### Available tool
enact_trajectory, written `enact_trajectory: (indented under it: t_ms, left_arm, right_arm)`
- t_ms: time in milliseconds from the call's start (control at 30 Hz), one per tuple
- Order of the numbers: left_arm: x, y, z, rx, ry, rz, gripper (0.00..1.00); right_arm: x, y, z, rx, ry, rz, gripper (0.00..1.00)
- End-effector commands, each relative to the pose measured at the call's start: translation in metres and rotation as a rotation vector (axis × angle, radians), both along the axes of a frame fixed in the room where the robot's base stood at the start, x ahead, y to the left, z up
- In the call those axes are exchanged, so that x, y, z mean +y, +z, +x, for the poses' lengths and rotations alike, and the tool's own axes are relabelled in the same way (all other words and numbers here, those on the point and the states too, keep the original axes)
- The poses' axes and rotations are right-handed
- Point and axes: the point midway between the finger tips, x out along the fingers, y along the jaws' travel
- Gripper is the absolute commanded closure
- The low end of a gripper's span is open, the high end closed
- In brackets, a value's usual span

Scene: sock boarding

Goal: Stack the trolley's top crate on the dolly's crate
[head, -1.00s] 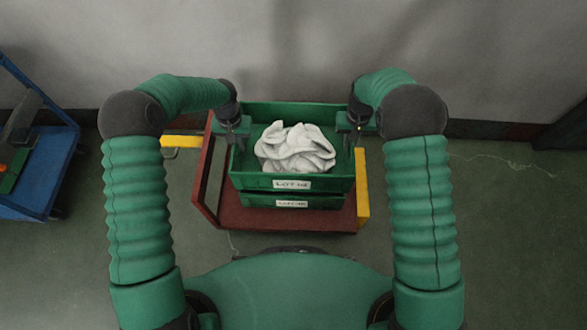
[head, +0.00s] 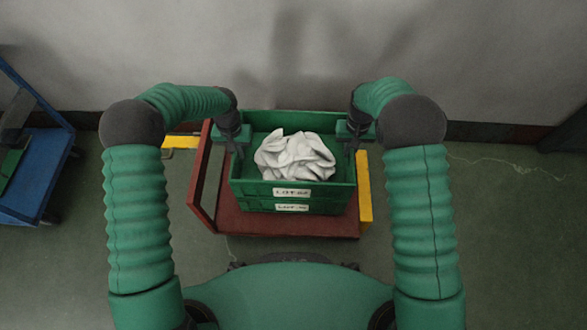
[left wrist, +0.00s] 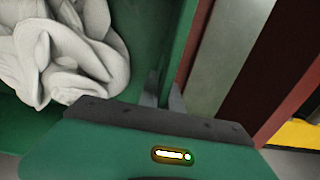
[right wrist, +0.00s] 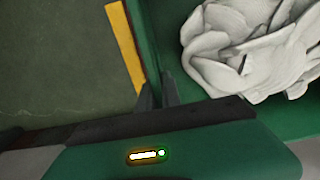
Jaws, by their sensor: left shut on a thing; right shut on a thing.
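The upper green crate (head: 250,187), with a white label and crumpled white socks (head: 295,157) in it, is directly above the dolly's green crate (head: 250,205). Their front faces look lined up and almost no gap shows; full seating cannot be told. My left gripper (head: 238,140) is shut on the upper crate's left wall, which also shows in the left wrist view (left wrist: 181,45). My right gripper (head: 352,138) is shut on its right wall, seen in the right wrist view (right wrist: 148,50). The lower crate is mostly hidden, on the red dolly (head: 290,225).
The blue trolley (head: 45,175) stands at the far left with a dark object and a green item on it. A yellow part (head: 364,185) stands along the dolly's right side. The wall (head: 300,60) is close behind. Floor is open at the right.

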Motion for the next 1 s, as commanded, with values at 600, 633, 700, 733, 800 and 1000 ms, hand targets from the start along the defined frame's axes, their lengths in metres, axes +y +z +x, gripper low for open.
enact_trajectory:
  t_ms: [600,633,700,733,800,1000]
  left_arm:
    - [0.0,0.0,0.001,0.0,0.0,0.001,0.7]
    - [0.0,0.004,0.001,-0.001,0.0,0.001,0.7]
    - [0.001,0.017,0.001,-0.003,-0.001,0.002,0.7]
    - [0.001,0.023,0.001,-0.002,-0.001,0.002,0.7]
    - [0.001,0.042,0.002,-0.003,0.0,0.002,0.7]
    - [0.001,0.09,0.001,-0.001,0.0,0.002,0.7]
  right_arm:
    - [0.0,-0.006,0.0,0.0,-0.001,0.0,0.7]
    - [0.0,-0.006,0.0,0.0,0.0,0.0,0.7]
    - [0.0,-0.006,0.0,0.0,0.0,0.0,0.7]
    - [0.0,-0.006,0.0,0.0,0.0,0.0,0.7]
    - [0.0,-0.006,0.0,0.0,0.0,0.0,0.7]
    - [0.0,-0.006,0.0,0.0,0.0,0.0,0.7]
